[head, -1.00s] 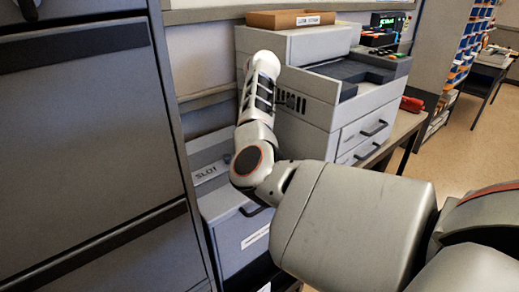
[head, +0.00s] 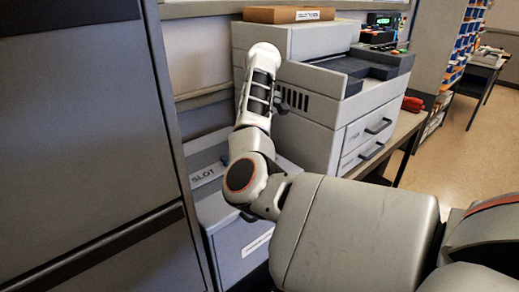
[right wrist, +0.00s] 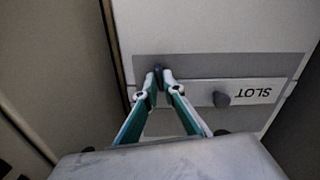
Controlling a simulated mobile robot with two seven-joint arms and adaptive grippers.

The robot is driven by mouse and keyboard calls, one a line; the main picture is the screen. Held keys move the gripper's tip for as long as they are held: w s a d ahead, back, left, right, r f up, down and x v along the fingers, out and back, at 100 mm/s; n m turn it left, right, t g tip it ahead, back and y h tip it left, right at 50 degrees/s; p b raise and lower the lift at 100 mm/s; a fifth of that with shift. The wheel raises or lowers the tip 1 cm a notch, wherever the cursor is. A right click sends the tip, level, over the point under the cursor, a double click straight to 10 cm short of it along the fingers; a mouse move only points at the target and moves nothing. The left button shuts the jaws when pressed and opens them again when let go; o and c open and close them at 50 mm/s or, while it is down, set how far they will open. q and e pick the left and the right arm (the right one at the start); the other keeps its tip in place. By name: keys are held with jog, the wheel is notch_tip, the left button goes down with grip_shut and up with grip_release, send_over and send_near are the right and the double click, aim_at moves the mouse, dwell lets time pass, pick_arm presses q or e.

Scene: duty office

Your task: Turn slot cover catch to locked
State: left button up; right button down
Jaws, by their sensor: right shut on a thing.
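In the right wrist view my right gripper (right wrist: 160,76) has its two fingers brought together on a small dark catch (right wrist: 158,68). The catch sits on a grey strip (right wrist: 205,66) on a pale panel. Most of the catch is hidden between the fingertips, so its angle cannot be told. A white label (right wrist: 262,93) reading SLOT, upside down here, lies beside the strip. In the head view the SLOT label (head: 204,177) is on top of a grey box, left of my right arm; the arm hides my right gripper. My left gripper is not in view.
A second dark knob (right wrist: 221,99) stands close to the fingers, by the label. In the head view a tall grey cabinet (head: 85,130) closes off the left. A large grey machine (head: 325,110) stands behind my arm. Open floor (head: 455,160) lies to the right.

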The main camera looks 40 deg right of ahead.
jog(key=shift+m, duration=1)
jog(key=c, duration=2.2)
grip_release()
jog(key=shift+o, duration=0.2)
notch_tip(320, 180, up, 12)
